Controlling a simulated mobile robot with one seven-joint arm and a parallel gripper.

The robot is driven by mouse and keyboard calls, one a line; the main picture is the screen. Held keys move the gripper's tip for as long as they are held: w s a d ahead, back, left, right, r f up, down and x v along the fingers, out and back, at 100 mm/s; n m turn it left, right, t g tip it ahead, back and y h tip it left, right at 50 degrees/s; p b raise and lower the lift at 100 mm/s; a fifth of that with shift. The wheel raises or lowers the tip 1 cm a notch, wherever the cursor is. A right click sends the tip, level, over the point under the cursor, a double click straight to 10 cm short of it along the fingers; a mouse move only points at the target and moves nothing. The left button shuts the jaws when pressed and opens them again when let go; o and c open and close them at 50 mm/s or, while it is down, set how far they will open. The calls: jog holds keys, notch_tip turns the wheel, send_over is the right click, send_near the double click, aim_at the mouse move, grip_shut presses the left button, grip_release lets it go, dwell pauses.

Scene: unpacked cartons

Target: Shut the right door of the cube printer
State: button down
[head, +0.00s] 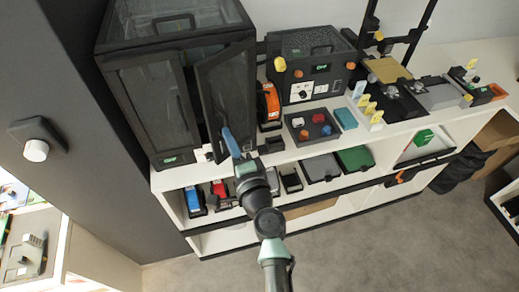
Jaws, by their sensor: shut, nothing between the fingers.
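The cube printer (165,46) is a dark cabinet with clear panels at the back left, on top of the white shelf unit. Its left door (152,103) looks shut. Its right door (226,90) stands ajar, its free left edge swung outward and a dark gap showing beside the left door. My gripper (229,140) has blue fingers, which look shut and empty. They are at the lower part of the right door, in front of its outer face. I cannot tell whether they touch it.
Right of the printer stand an orange spool (269,103) and a dark box with knobs (312,72). A tray of coloured knobs (313,127) lies nearer the front edge. Bins and tools fill the shelf below. The grey floor (350,235) in front is clear.

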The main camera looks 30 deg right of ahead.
aim_at(208, 129)
jog(key=w+a, duration=0.1)
jog(key=w+a+b, duration=0.1)
jog(key=w, duration=0.1)
jog(key=w+a, duration=0.1)
jog(key=w, duration=0.1)
jog(key=shift+w+a+f, duration=0.1)
jog(key=shift+w+a, duration=0.05)
jog(key=shift+a, duration=0.05)
jog(key=shift+w+a+b, duration=0.3)
jog(key=shift+w+b, duration=0.05)
jog(key=shift+w, duration=0.4)
